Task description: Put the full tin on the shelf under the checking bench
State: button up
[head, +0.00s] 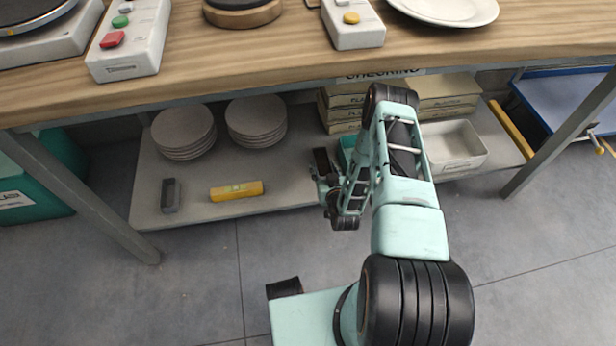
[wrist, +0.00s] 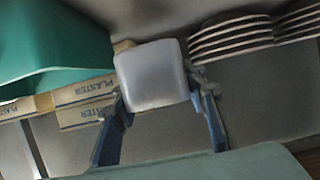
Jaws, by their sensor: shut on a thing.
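My gripper (head: 326,186) is at the front part of the low shelf (head: 285,195) under the checking bench (head: 230,62). In the wrist view my gripper (wrist: 160,98) is shut on a pale grey tin (wrist: 153,72), with one finger on each side. In the head view a small dark brown-topped thing (head: 322,160) shows at the fingers and seems to be the tin; my arm hides part of it. I cannot tell whether the tin touches the shelf or hangs just above it. Its contents do not show in the wrist view.
Two plate stacks (head: 184,130) (head: 256,120), a yellow level (head: 236,191) and a grey block (head: 170,195) lie left on the shelf. A teal box (head: 347,148), plaster boxes (head: 445,92) and a white tray (head: 455,148) are behind and right. Bench legs (head: 85,200) flank it.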

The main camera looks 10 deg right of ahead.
jog(key=b, duration=0.3)
send_over(308, 180)
jog(key=f, duration=0.6)
jog(key=shift+s+d, duration=0.2)
jog(key=shift+d, duration=0.05)
jog(key=shift+w+a+f+b, duration=0.1)
jog(key=shift+f+b, duration=0.25)
jog(key=shift+f, duration=0.5)
jog(key=shift+w+a+f+b, duration=0.1)
jog(key=shift+f+b, duration=0.2)
jog(key=shift+f, duration=0.55)
jog(key=shift+f, duration=0.2)
jog(key=o, duration=1.5)
jog(key=shift+r, duration=0.15)
